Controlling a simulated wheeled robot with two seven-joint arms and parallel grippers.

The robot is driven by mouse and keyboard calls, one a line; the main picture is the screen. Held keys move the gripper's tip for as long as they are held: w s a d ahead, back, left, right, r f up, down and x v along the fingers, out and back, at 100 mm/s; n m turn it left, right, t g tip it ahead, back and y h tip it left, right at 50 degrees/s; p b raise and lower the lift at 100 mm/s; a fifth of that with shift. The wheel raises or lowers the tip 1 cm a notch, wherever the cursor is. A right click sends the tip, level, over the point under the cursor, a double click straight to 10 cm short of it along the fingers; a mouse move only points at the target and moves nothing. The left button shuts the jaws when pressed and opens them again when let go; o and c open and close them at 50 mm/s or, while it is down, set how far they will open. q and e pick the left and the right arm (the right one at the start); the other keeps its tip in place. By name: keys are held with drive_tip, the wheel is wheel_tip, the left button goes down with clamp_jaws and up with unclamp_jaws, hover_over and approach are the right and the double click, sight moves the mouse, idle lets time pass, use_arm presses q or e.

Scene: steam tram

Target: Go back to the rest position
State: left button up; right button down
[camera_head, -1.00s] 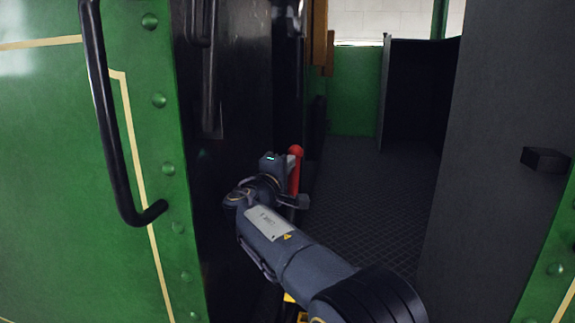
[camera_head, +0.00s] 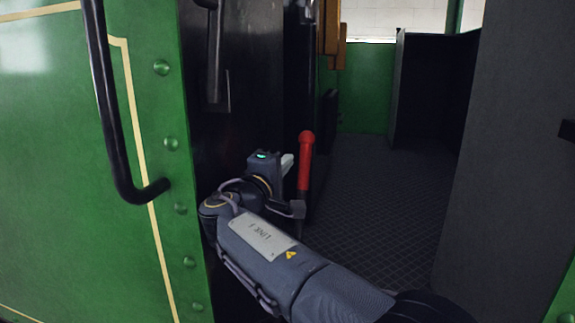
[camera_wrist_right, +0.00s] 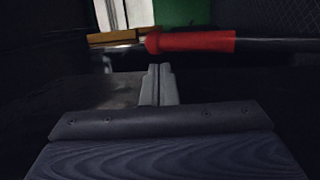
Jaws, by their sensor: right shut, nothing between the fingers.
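My right arm reaches in from the bottom right of the head view. My right gripper (camera_head: 287,162) is next to a red-handled lever (camera_head: 305,158), which stands nearly upright in the doorway of the green tram. In the right wrist view the gripper's fingers (camera_wrist_right: 158,84) are shut together with nothing between them. The red handle (camera_wrist_right: 195,42) lies across that view just beyond the fingertips; whether they touch it I cannot tell. My left gripper is not in view.
A black grab rail (camera_head: 113,120) runs down the green side panel (camera_head: 60,170) at left. A dark wall (camera_head: 500,150) closes the right side. The chequered floor (camera_head: 375,200) between them is clear. A wooden post (camera_head: 329,30) stands farther back.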

drive_tip(key=s+d+f+m+g+y, duration=0.1)
drive_tip(key=s+d+f+m+g, duration=0.15)
drive_tip(key=d+f, duration=0.45)
drive_tip(key=s+d+f+m+g, duration=0.1)
drive_tip(key=d+f+g, duration=0.25)
drive_tip(key=d, duration=0.75)
drive_tip(key=s+d+f+m+g+y, duration=0.3)
drive_tip(key=s+d+f+g, duration=0.1)
drive_tip(key=s+d+f, duration=0.35)
drive_tip(key=s+a+f+m+y, duration=0.2)
drive_tip(key=s+f+y, duration=0.1)
drive_tip(key=s, duration=0.6)
drive_tip(key=s+a+f+m+g+y, duration=0.1)
drive_tip(key=s+a+f+m+y, duration=0.1)
drive_tip(key=s, duration=0.7)
drive_tip(key=s+a+f+m+y, duration=0.2)
drive_tip(key=s+f, duration=0.3)
drive_tip(key=s, duration=0.4)
drive_tip(key=shift+s+f+m+y, duration=0.2)
drive_tip(key=shift+f+m+y, duration=0.05)
drive_tip(key=shift+m+y, duration=0.5)
drive_tip(key=shift+a, duration=0.1)
